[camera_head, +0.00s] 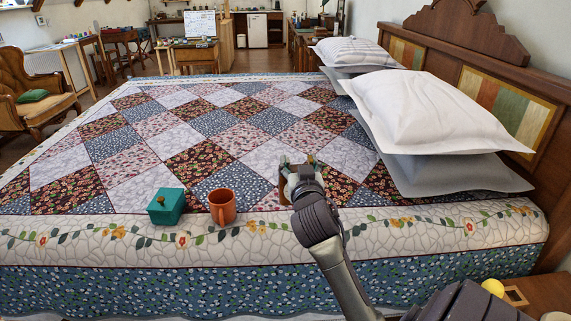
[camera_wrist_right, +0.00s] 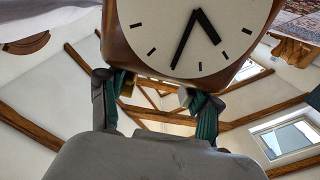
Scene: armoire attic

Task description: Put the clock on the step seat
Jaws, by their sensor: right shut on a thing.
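The clock (camera_wrist_right: 195,32) has a white face, dark hands and a brown wooden case. It fills the top middle of the right wrist view. My right gripper (camera_wrist_right: 158,88) is shut on it, with a dark green-padded finger on each side of the case's lower part. In the head view my right gripper (camera_head: 299,172) is over the near part of the bed. A small brown part of the clock (camera_head: 284,190) shows beside it there, and the rest is hidden. My left gripper is not in view. I cannot identify a step seat in either view.
A large bed (camera_head: 190,150) with a patchwork quilt fills the middle. An orange mug (camera_head: 222,207) and a teal box (camera_head: 166,207) stand on its near side, left of my gripper. White pillows (camera_head: 425,110) lie at right. An armchair (camera_head: 35,90) stands far left.

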